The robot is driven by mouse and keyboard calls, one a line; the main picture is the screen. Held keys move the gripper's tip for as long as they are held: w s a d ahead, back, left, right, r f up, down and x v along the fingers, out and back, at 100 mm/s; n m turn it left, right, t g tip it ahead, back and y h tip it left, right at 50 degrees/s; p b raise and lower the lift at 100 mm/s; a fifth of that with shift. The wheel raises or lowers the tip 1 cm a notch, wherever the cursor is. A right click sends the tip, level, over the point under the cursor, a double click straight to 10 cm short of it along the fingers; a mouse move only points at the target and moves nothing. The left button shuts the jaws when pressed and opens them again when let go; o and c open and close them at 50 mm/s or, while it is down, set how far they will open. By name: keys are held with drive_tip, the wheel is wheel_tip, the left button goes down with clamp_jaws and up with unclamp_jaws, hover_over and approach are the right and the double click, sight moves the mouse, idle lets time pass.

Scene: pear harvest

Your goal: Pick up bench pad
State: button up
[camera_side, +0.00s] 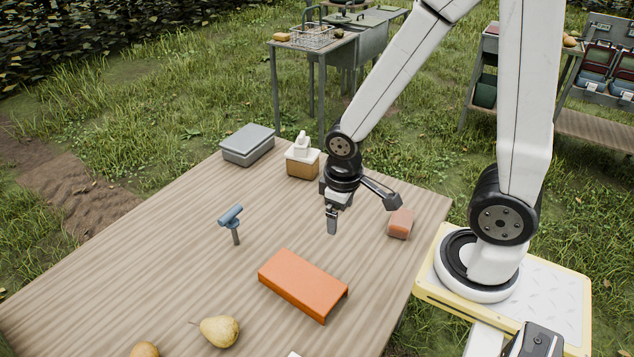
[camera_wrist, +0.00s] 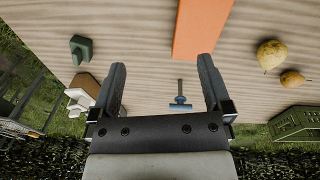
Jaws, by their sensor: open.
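An orange slab (camera_side: 302,284), the thing that looks most like the bench pad, lies flat on the wooden table near the middle. It also shows in the wrist view (camera_wrist: 203,25), at the top, running out of the frame. My gripper (camera_side: 332,224) points down above the table, behind and above the slab in the side view, apart from it. In the wrist view my gripper (camera_wrist: 162,68) has its two fingers wide apart with nothing between the tips. The slab's near end lies just beyond the right finger there.
A blue-headed tool (camera_side: 232,222) stands left of my gripper. A reddish block (camera_side: 400,223) lies right. A pump dispenser (camera_side: 302,160) and grey box (camera_side: 248,145) stand at the back. Pears (camera_side: 220,331) lie in front. Bare table (camera_side: 150,255) shows at left.

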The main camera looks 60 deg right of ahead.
drive_tip(key=s+d+f+n+g+h, duration=0.3)
drive_tip(key=s+d+f+n+h, duration=0.1)
drive_tip(key=s+d+h, duration=0.15)
drive_tip(key=s+d+f+n+g+h, duration=0.3)
drive_tip(key=s+d+f+n+h, duration=0.1)
drive_tip(key=d, duration=0.3)
drive_tip(key=n+t+h, duration=0.3)
drive_tip(key=n+t, duration=0.4)
drive_tip(key=n, duration=0.3)
approach(401, 220)
drive_tip(key=d, duration=0.2)
drive_tip(key=shift+s+d, duration=0.1)
drive_tip(key=shift+d, duration=0.3)
drive_tip(key=shift+a+f+n, duration=0.15)
drive_tip(key=shift+f+n, duration=0.15)
drive_tip(key=shift+f, duration=0.2)
drive_tip(key=shift+t, duration=0.4)
drive_tip(key=shift+x, duration=1.35)
drive_tip(key=shift+f, duration=0.1)
